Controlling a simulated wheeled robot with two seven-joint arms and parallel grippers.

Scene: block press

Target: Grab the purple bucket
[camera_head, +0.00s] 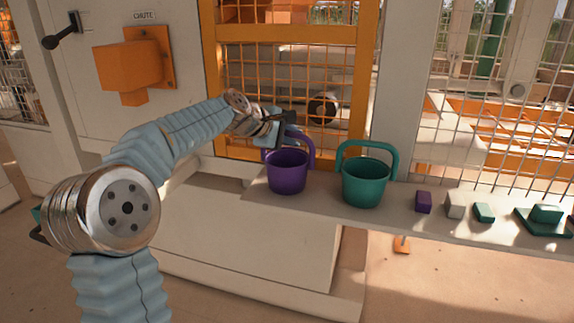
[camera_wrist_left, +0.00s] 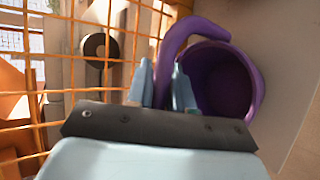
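The purple bucket (camera_head: 288,172) stands upright on the pale ledge (camera_head: 325,204), its handle raised. My left gripper (camera_head: 288,138) is at the handle, above the bucket's back rim. In the left wrist view, its two pale blue fingers (camera_wrist_left: 164,88) lie on either side of the purple handle with no clear gap, so it looks shut on it. The bucket's open mouth (camera_wrist_left: 222,82) shows to the right of the fingers and looks empty. My right gripper is not in view.
A teal bucket (camera_head: 366,186) stands close to the right of the purple one. A purple block (camera_head: 423,202), a grey block (camera_head: 454,204) and green pieces (camera_head: 484,212) sit farther right. An orange mesh gate (camera_head: 330,75) rises close behind the ledge. An orange chute (camera_head: 130,68) is at left.

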